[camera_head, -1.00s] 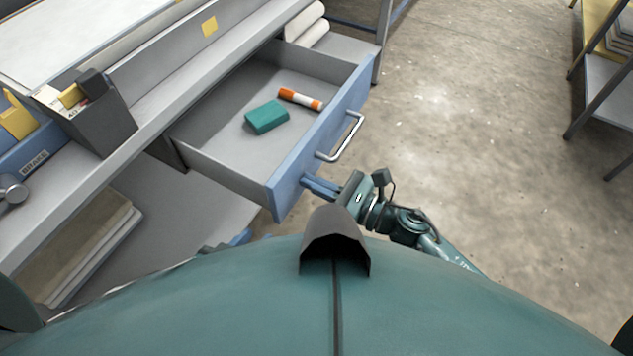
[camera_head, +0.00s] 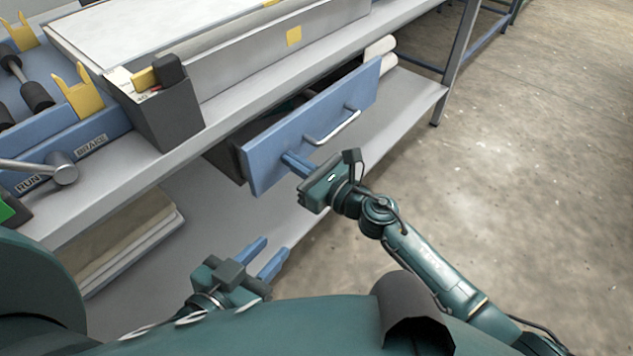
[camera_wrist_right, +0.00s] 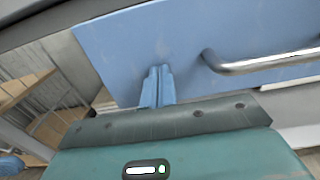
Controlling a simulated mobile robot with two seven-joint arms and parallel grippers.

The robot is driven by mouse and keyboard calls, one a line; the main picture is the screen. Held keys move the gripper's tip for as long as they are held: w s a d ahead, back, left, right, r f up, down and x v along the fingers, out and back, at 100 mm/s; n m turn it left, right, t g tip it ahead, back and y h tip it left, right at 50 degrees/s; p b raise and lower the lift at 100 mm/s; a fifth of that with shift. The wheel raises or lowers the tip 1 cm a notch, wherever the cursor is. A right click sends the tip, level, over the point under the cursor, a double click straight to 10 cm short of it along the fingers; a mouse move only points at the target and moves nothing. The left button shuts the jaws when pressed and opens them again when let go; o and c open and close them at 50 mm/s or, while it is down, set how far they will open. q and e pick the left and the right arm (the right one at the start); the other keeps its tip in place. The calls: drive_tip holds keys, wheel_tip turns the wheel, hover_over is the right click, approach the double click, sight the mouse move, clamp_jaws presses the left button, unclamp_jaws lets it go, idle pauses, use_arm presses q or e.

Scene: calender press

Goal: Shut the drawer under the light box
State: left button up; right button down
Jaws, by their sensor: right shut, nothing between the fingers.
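The blue drawer front (camera_head: 290,142) with its metal bar handle (camera_head: 335,127) hangs under the bench that carries the light box (camera_head: 215,28). The drawer stands out a short way, with a narrow dark gap behind its top edge; its contents are mostly hidden. My right gripper (camera_head: 290,160) is shut and empty, its fingertips against the drawer front, left of the handle. The right wrist view shows the closed fingers (camera_wrist_right: 157,85) at the blue front beside the handle (camera_wrist_right: 260,62). My left gripper (camera_head: 268,256) is open and empty, lower, away from the drawer.
A grey bin (camera_head: 165,112) with small items stands on the bench, left of the drawer. A lower shelf (camera_head: 215,215) runs beneath and carries a stack of boards (camera_head: 125,240) at left. White rolls (camera_head: 382,48) lie behind the drawer's right end. The floor at right is clear.

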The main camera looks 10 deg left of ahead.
drive_tip(key=b+x, duration=0.1)
drive_tip(key=x, duration=0.2)
drive_tip(key=shift+f, duration=0.1)
drive_tip(key=shift+a, duration=0.15)
use_arm(q)
drive_tip(key=shift+d+f+m+g, duration=0.3)
drive_tip(key=shift+d+f+m, duration=0.25)
drive_tip(key=shift+f, duration=0.4)
use_arm(e)
drive_tip(key=shift+w+r, duration=0.1)
drive_tip(key=shift+r, duration=0.2)
drive_tip(key=shift+r, duration=0.1)
